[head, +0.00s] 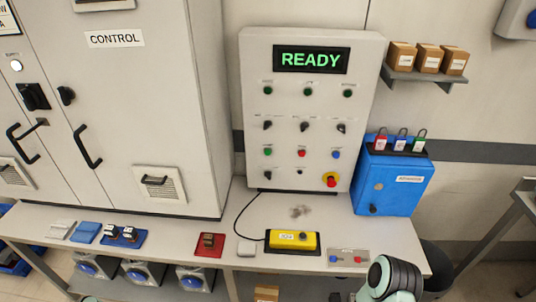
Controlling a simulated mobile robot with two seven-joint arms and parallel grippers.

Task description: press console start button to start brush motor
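The console (252,60) is an upright pale panel standing on the bench at the back, with a display (311,60) reading READY in green. Below are a row of three green lamps and a row of three black selector knobs. Under these sit a green button (268,152), a red button (301,153) and a blue button (336,155). Their labels are too small to read, so I cannot tell which is marked start. No brush motor is identifiable. Part of my arm shows at the bottom right, clear of the console. Neither gripper is visible.
A red emergency stop (331,179) is at the console's lower right. A yellow cabled box (291,240) and a small button plate (348,258) lie on the bench (222,208). A blue padlock cabinet (390,184) stands right; a control cabinet (150,90) stands left.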

